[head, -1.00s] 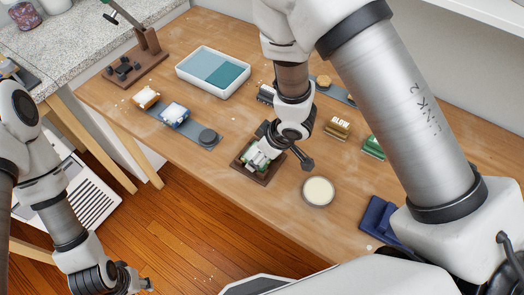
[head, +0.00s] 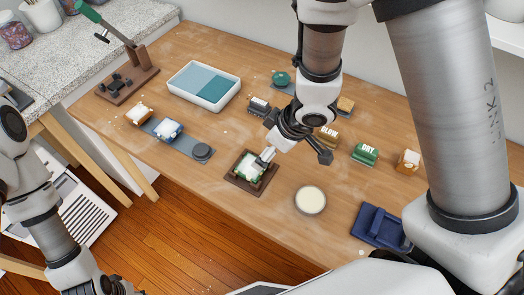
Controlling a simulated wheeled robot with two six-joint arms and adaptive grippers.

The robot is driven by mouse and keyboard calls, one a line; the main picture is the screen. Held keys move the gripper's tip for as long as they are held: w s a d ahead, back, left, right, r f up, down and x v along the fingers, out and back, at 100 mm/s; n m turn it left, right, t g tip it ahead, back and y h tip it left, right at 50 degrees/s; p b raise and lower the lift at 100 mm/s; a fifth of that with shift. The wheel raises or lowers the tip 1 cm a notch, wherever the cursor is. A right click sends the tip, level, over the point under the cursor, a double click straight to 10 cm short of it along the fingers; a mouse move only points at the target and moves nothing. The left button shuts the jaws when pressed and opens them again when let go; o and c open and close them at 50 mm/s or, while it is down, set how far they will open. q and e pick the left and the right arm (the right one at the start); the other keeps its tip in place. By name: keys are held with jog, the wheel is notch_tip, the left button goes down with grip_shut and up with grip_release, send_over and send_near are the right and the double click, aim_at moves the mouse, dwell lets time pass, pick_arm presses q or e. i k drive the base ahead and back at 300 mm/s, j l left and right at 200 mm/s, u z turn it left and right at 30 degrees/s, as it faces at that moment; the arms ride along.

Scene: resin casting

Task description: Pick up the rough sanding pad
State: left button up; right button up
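I cannot tell for sure which item is the rough sanding pad. A dark grey block (head: 259,105) with small, unreadable white lettering sits near the middle back of the table. My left gripper (head: 122,288) is low at the bottom left, off the table, partly cut off.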

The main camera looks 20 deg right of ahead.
aim_at(260, 107)
jog(key=k, duration=1)
